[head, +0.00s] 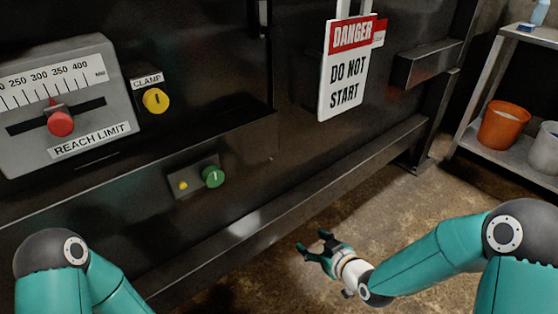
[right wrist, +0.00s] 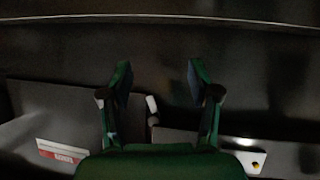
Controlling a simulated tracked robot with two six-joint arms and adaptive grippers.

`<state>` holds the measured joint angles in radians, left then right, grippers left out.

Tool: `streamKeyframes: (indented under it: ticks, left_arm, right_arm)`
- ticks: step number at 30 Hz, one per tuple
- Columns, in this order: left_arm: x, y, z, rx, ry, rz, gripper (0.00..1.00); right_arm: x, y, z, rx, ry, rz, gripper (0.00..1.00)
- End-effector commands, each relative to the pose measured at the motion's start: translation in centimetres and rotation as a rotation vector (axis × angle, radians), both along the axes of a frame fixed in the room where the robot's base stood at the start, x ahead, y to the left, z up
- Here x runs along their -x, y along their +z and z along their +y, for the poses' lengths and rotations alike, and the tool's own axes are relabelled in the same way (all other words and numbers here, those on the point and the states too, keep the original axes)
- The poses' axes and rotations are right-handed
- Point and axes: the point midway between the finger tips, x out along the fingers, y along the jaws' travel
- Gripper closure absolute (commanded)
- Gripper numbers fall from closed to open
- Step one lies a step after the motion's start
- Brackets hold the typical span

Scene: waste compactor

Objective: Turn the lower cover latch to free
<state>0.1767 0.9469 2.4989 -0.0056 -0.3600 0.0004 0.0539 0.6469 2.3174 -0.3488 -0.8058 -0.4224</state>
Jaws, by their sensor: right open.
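No part in the head view is marked as the lower cover latch. In the dark right wrist view a small pale lever-like piece (right wrist: 152,104) shows between and beyond my fingers; I cannot tell for sure that it is the latch, or how it is turned. My right gripper (head: 313,240) is open and empty, low in front of the machine's lower edge. Its two green fingers (right wrist: 158,68) stand apart in the right wrist view, with nothing between the tips. My left arm shows at the lower left, but its gripper is out of view.
The machine front carries a reach limit scale with a red slider (head: 60,123), a yellow clamp knob (head: 155,100), a green knob (head: 213,177) and a hanging danger sign (head: 347,75). A shelf with an orange bucket (head: 503,124) stands right. Floor between is clear.

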Motion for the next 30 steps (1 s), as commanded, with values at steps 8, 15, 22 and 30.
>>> streamKeyframes:
  ticks: [8,15,22,30]
  left_arm:
    - [0.0,-2.0,0.0,0.000,0.000,0.000,1.00]
    - [0.0,-2.5,0.0,0.000,0.000,0.000,1.00]
    - [0.0,-3.5,0.0,0.000,0.000,0.000,1.00]
    - [0.0,-4.7,0.0,0.000,0.000,0.000,1.00]
  right_arm:
    - [-4.4,14.1,1.1,0.174,0.147,-0.593,0.38]
    - [-6.5,14.9,2.4,0.186,0.156,-0.627,0.38]
    - [-10.6,14.7,4.7,0.185,0.156,-0.624,0.38]
    - [-15.4,14.6,7.2,0.182,0.154,-0.621,0.38]
